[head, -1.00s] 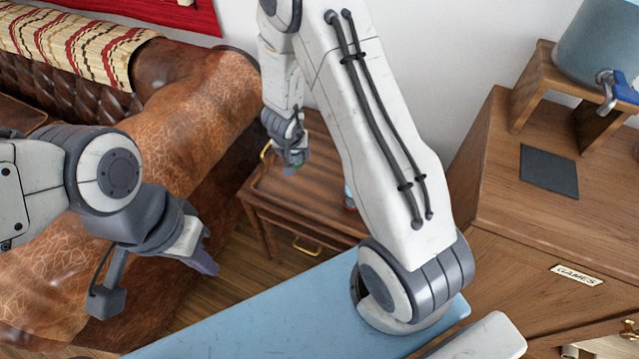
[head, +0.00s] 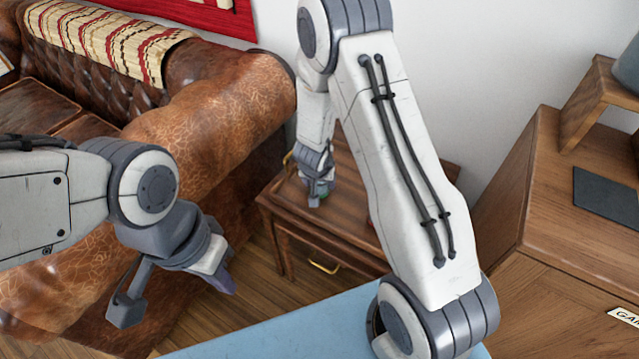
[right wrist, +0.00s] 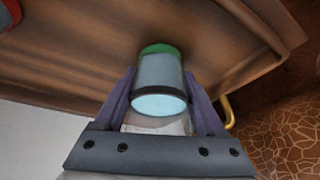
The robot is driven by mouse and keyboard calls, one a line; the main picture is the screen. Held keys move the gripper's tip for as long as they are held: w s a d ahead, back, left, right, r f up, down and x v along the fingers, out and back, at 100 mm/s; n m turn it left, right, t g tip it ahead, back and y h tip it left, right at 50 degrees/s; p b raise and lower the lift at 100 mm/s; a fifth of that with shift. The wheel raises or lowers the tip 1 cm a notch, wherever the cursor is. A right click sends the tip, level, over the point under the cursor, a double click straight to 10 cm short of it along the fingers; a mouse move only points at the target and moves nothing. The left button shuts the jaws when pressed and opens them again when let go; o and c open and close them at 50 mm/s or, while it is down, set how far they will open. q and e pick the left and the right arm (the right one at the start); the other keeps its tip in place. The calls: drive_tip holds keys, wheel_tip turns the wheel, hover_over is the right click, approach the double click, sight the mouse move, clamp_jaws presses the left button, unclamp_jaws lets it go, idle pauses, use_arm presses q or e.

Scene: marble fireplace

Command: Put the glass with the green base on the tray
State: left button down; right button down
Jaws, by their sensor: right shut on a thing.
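The glass with the green base (right wrist: 158,82) is held between the two fingers of my right gripper (right wrist: 160,100), with its green end away from the wrist. In the head view my right gripper (head: 318,192) is low over the front left part of a dark wooden top, and only a bit of the glass (head: 316,201) shows. That top has a raised rim (right wrist: 250,20) and a gold handle, and looks like the tray. I cannot tell whether the glass touches it. My left gripper (head: 222,278) is empty, off to the left; its jaw opening is unclear.
A red object (right wrist: 8,15) stands on the same wooden top, mostly hidden by my right arm in the head view. A brown leather sofa (head: 215,110) is at left. A wooden cabinet (head: 560,230) is at right.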

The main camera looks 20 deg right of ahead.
drive_tip(key=shift+f, duration=0.2)
unclamp_jaws()
drive_tip(key=shift+r, duration=0.1)
drive_tip(key=shift+r, duration=0.4)
drive_tip(key=p+v, duration=0.6)
drive_tip(key=v, duration=0.5)
drive_tip(key=shift+s+r+p, duration=0.2)
drive_tip(key=shift+s+p, duration=0.05)
drive_tip(key=shift+p, duration=0.15)
drive_tip(key=shift+a, duration=0.15)
